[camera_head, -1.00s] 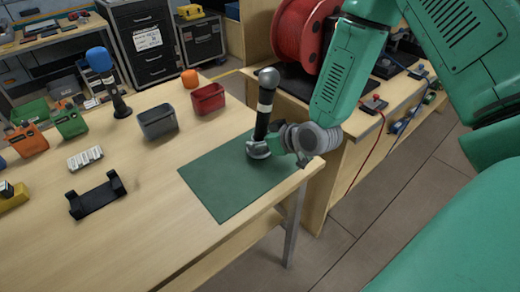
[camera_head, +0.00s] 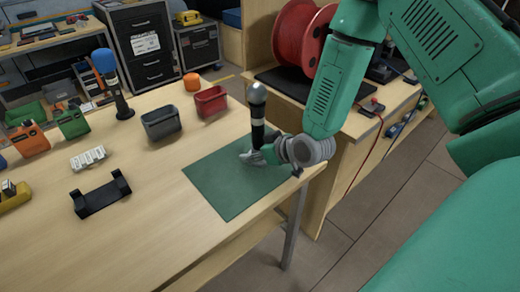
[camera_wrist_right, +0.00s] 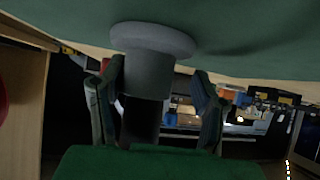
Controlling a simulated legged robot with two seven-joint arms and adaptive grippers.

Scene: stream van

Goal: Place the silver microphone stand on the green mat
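The silver-topped microphone stand (camera_head: 257,110), with a black shaft and a pale band, stands about upright over the green mat (camera_head: 225,200). Its foot is mostly hidden by my right gripper (camera_head: 258,155) in the head view. In the right wrist view the mat (camera_wrist_right: 250,45) fills the top, and the stand's round grey base (camera_wrist_right: 152,40) appears to rest against it. My right gripper (camera_wrist_right: 160,95) has its fingers apart on either side of the stand. The left finger is close to the stand, and a gap shows at the right one. My left gripper is not in view.
A blue-topped microphone (camera_head: 113,85), a grey bin (camera_head: 161,123), a red bin (camera_head: 210,102) and an orange object (camera_head: 191,81) stand behind the mat. A black holder (camera_head: 101,195) lies left. The table's right edge is close to the mat. A red cable reel (camera_head: 300,40) stands behind.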

